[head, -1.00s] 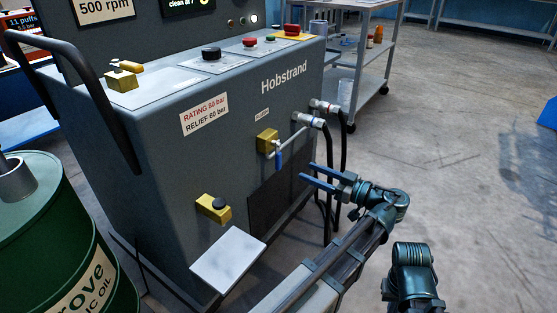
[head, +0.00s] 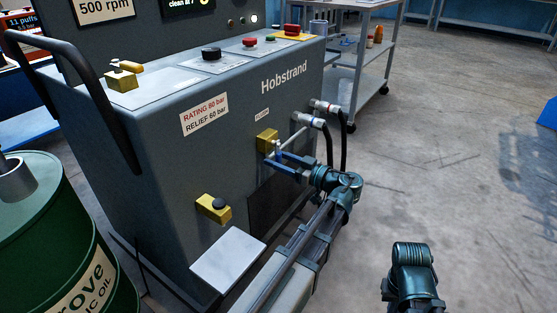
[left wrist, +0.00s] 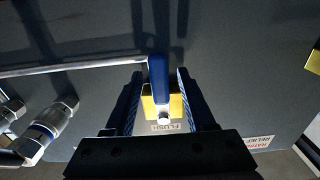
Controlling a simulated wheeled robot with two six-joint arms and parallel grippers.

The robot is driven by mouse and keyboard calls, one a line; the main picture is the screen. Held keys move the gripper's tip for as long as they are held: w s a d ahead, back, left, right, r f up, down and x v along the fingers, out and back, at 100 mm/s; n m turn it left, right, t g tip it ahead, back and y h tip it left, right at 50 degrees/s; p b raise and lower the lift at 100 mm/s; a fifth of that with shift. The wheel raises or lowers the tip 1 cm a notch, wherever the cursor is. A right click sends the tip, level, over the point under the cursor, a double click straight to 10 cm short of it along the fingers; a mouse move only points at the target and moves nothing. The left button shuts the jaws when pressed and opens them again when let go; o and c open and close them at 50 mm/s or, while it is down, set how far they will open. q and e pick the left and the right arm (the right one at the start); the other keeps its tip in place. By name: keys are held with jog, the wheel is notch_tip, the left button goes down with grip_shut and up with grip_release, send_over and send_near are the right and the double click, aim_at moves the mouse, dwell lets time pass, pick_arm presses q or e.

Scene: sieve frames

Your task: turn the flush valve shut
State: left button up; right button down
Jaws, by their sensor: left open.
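The flush valve has a yellow block (head: 266,140) on the grey front of the Hobstrand machine, with a metal lever and a blue grip. In the left wrist view the blue grip (left wrist: 158,82) stands between my two fingers, with the yellow block (left wrist: 176,106) and its FLUSH label (left wrist: 167,127) behind. A thin metal rod (left wrist: 75,67) runs left from the grip's upper end. My left gripper (head: 272,160) is open, its fingers on either side of the grip; no clear contact shows. In the head view the fingers partly hide the grip. My right gripper is not visible.
Two hose fittings (head: 313,119) with black hoses sit just right of the valve. A yellow block with a black knob (head: 218,204) is lower left, above a pale plate (head: 228,259). A green oil drum (head: 60,235) stands left.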

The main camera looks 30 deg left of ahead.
pick_arm(q)
jog(key=shift+c, duration=0.3)
grip_shut()
dwell(1.1)
